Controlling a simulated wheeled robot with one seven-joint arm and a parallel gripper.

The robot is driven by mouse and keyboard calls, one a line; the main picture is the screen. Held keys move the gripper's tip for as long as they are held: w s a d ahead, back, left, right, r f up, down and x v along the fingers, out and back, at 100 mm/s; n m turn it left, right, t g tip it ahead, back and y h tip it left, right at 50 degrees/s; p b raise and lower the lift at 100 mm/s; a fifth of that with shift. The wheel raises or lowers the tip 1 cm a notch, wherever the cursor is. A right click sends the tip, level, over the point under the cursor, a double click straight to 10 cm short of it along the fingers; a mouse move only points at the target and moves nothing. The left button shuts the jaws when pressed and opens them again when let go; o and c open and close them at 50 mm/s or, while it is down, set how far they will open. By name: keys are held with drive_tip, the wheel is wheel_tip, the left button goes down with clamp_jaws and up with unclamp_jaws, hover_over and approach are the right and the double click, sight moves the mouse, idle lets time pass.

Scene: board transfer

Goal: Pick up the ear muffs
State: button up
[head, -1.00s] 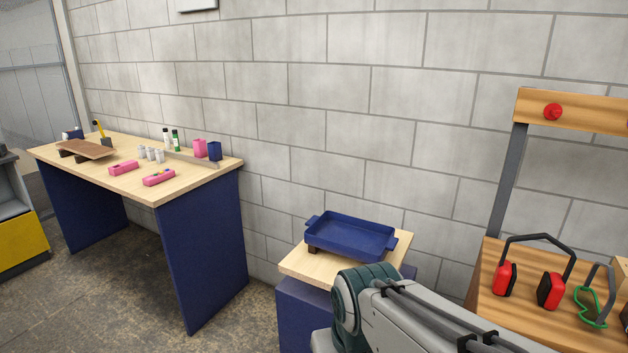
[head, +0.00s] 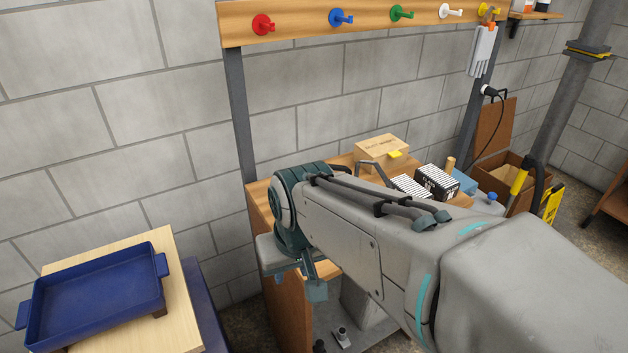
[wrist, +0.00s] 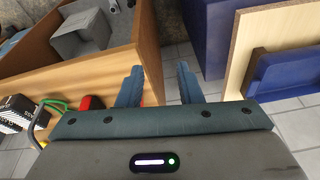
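The ear muffs' red cup (wrist: 92,102) shows in part in the wrist view, on the wooden bench just left of my gripper's left finger. A second sliver of red shows beside that finger, and the rest is hidden by my gripper body. In the head view my arm covers the ear muffs. My gripper (wrist: 159,86) is open, with its two teal fingers apart and nothing held between them. The fingers reach across the bench's end edge, with floor showing between them.
The blue tray (head: 95,297) sits on a light wooden top (head: 178,307) left of the bench. Green-rimmed goggles (wrist: 53,104) lie near the red cup. A cardboard box (head: 382,150) and striped boxes (head: 437,181) stand farther along. A rail with coloured hooks (head: 300,22) runs above.

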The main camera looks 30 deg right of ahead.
drive_tip(key=w+d+r+m+t+y+p, duration=0.2)
drive_tip(key=w+d+r+m+t, duration=0.1)
drive_tip(key=w+d+r+m, duration=1)
drive_tip(key=d+x, duration=0.1)
drive_tip(key=x, duration=1.2)
drive_tip(key=shift+f, duration=0.25)
drive_tip(key=shift+s, duration=0.1)
clamp_jaws()
